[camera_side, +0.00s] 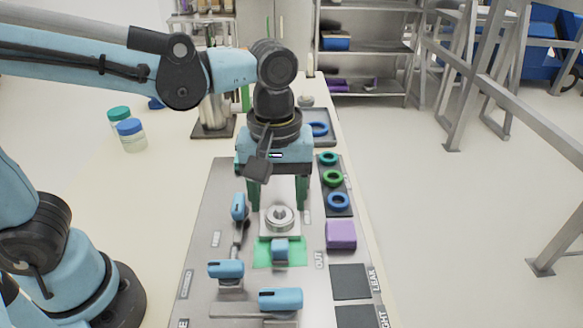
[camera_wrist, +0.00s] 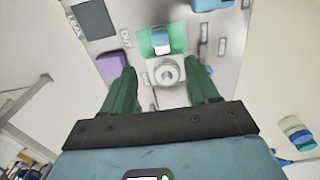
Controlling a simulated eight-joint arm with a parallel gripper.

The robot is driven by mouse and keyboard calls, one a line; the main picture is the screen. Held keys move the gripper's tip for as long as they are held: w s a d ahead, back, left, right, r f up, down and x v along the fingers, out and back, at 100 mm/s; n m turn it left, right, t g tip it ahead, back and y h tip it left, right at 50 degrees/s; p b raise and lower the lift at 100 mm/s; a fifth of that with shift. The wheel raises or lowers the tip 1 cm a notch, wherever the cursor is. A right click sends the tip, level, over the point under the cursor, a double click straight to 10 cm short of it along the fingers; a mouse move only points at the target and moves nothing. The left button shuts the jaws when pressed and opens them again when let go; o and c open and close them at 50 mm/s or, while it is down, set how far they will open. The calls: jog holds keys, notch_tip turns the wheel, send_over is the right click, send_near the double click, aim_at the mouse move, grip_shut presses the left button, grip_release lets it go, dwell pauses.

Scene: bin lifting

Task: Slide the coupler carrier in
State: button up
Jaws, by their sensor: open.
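The coupler carrier (camera_side: 279,220) is a pale block with a round metal coupler on top. It stands on the panel beside a green patch (camera_side: 262,256), and a small blue block (camera_side: 280,249) sits on that patch, on the near side. In the wrist view the carrier (camera_wrist: 167,74) shows between my fingers, with the blue block (camera_wrist: 161,42) beyond it. My gripper (camera_side: 278,207) points down and is open and empty. Its two green fingers are on either side of the coupler, with gaps to both in the wrist view (camera_wrist: 165,80). Their height above the panel is hard to tell.
Blue-handled levers (camera_side: 226,269) stand left and in front of the carrier, another (camera_side: 280,299) nearest the camera. A purple block (camera_side: 340,234) is at the right, by a dark tray (camera_side: 348,211) of blue and green rings. Capped jars (camera_side: 131,136) stand back left.

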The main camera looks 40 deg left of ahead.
aim_at(280, 244)
jog(key=shift+f, duration=6)
grip_shut()
